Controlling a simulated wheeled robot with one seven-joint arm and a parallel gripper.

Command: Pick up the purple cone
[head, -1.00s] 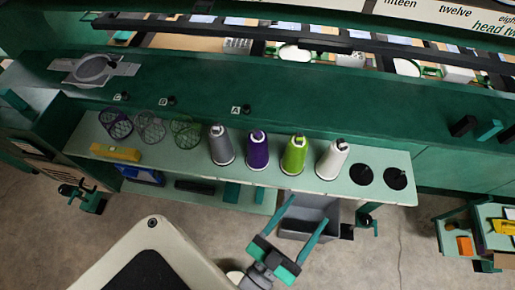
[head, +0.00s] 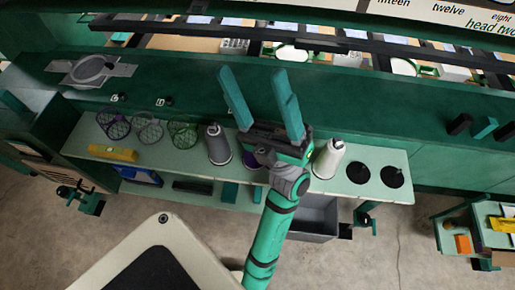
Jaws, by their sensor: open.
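The purple cone (head: 250,161) stands on the pale green shelf (head: 199,173), between the grey cone (head: 217,145) and the white cone (head: 328,158). My gripper and wrist cover most of it, and only a small purple patch shows. My gripper (head: 252,73) is open and empty. Its two teal fingers point up the picture, their tips over the dark green ledge. The picture does not show how high my gripper is above the shelf. The green cone is hidden behind my gripper.
Wire-frame cylinders (head: 148,127) and a yellow block (head: 113,153) are on the shelf's left part. Two black discs with pegs (head: 359,173) are at its right end. A grey bin (head: 315,218) stands below. The dark green ledge (head: 375,100) runs behind the shelf.

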